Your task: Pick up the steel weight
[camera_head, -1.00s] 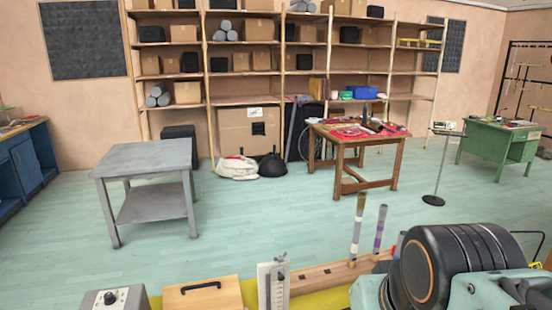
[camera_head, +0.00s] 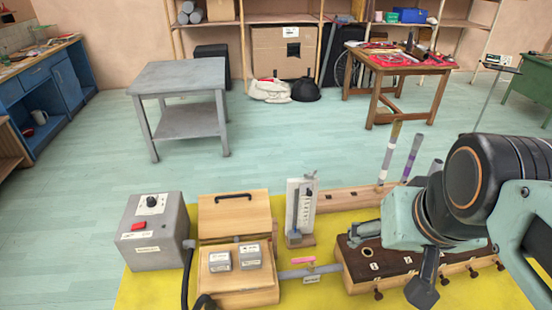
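No piece is clearly marked as the steel weight. Two small grey labelled blocks, a left one (camera_head: 220,262) and a right one (camera_head: 250,256), sit in the open wooden box (camera_head: 249,299) on the yellow-topped bench; their labels are too small to read. A white upright gauge (camera_head: 305,203) with a grey piece at its base stands right of the box. My arm reaches in from the right over the dark-topped wooden block.
A grey control box (camera_head: 152,232) with a red button and a black cable stands left of the wooden box. Striped sticks (camera_head: 412,155) stand upright in a wooden rail behind my arm. A grey table (camera_head: 180,78) and a red-covered table (camera_head: 398,63) stand beyond open floor.

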